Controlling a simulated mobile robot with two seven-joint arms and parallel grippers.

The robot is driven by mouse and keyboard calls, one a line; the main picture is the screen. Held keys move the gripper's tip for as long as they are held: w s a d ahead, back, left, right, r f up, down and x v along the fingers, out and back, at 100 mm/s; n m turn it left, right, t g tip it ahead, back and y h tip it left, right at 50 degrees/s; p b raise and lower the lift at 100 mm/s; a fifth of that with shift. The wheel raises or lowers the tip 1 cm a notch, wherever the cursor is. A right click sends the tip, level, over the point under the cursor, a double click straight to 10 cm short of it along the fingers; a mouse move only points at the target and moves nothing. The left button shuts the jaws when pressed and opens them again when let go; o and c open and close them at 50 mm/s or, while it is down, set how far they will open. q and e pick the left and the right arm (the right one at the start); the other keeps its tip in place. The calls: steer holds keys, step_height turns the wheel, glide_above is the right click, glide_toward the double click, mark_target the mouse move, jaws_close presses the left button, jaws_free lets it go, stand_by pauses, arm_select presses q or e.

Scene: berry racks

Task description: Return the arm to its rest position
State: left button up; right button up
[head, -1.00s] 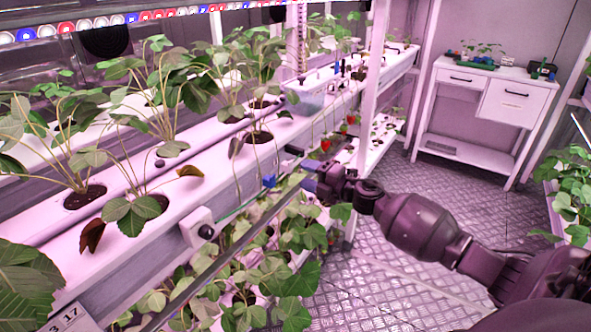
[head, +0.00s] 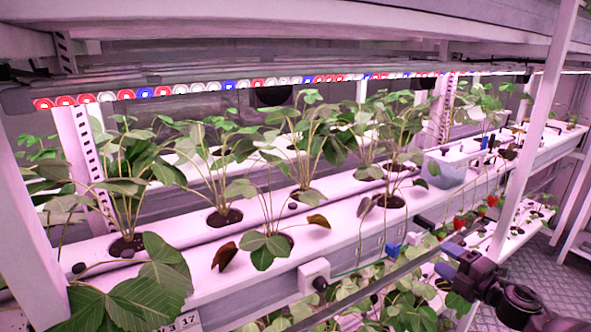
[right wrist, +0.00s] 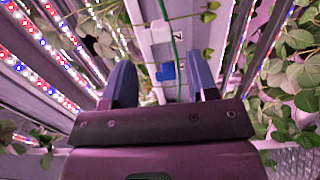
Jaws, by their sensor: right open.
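My right arm comes in at the lower right of the head view. Its gripper (head: 449,261) is beside the front edge of the planter rack, below the hanging red berries (head: 459,221). In the right wrist view the two blue fingers (right wrist: 161,80) stand apart with nothing between them. Beyond them are a white rack part and a blue clip (right wrist: 167,72), which also shows on the rack in the head view (head: 393,249). My left gripper is not in view.
The planter rack (head: 340,218) holds several leafy plants. A post (head: 528,130) stands at the right, near my right arm. Leaves (head: 375,303) hang below the rack's front rail. Some floor (head: 530,262) shows at the far right.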

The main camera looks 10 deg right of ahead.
steer(key=s+a+f+m+g+h, duration=0.2)
steer(key=s+a+f+m, duration=0.3)
steer(key=s, duration=0.5)
steer(key=s+a+f+m+g+h, duration=0.2)
steer(key=s+a+f+m, duration=0.3)
steer(key=s+f+m, duration=0.4)
steer(key=s+a+f+m+g+h, duration=0.1)
steer(key=s+a+f+m, duration=0.4)
steer(key=s, duration=0.5)
step_height(320, 180, down, 3)
steer(key=shift+s+a+f+m+g+h, duration=0.1)
steer(key=shift+s+a+m+g+h, duration=0.3)
steer(key=shift+m+h, duration=0.5)
steer(key=shift+o, duration=0.2)
stand_by(1.2)
